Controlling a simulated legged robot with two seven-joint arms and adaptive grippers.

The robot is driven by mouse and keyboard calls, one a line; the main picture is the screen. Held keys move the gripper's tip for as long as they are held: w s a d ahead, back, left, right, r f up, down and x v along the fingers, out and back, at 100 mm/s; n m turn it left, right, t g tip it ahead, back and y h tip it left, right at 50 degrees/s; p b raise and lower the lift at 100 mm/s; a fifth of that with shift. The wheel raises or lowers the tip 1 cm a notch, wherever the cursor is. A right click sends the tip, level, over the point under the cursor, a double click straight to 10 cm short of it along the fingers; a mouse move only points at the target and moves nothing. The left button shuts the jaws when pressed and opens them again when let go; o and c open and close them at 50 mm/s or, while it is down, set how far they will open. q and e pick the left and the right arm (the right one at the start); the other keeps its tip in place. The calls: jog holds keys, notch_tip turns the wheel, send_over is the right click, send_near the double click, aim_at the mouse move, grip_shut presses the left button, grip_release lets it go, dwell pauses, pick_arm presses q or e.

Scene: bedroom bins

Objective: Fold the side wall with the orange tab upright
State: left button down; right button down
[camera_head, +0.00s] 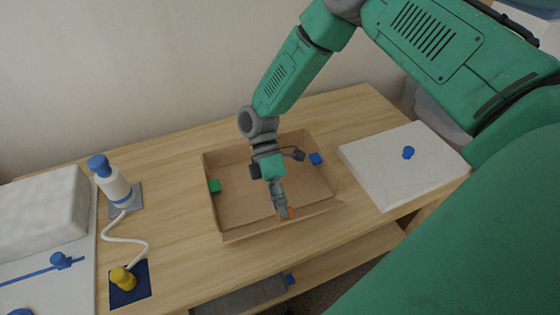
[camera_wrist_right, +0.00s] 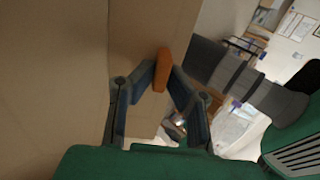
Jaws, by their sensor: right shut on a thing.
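An open brown cardboard box (camera_head: 245,208) sits on the wooden table. A green tab (camera_head: 214,186) is on its left wall and a blue tab (camera_head: 316,159) is on its right wall. The orange tab (camera_head: 291,213) is at the front side wall and is partly hidden by my right gripper (camera_head: 282,212). The right gripper reaches down over the box and is shut on the orange tab. In the right wrist view the orange tab (camera_wrist_right: 161,70) stands between the fingertips, against brown cardboard (camera_wrist_right: 60,70). The front wall's exact angle is hard to tell. My left gripper is not in view.
A white lidded box (camera_head: 400,165) with a blue knob lies right of the cardboard box. A white bottle (camera_head: 113,185) with a blue cap and a yellow knob (camera_head: 122,279) on a blue pad stand to the left. A lower shelf (camera_head: 335,265) shows below the table edge.

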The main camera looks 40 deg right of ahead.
jog(key=c, duration=1.6)
grip_release()
jog(key=shift+d, duration=0.1)
jog(key=v, duration=1.2)
jog(key=shift+f, duration=0.15)
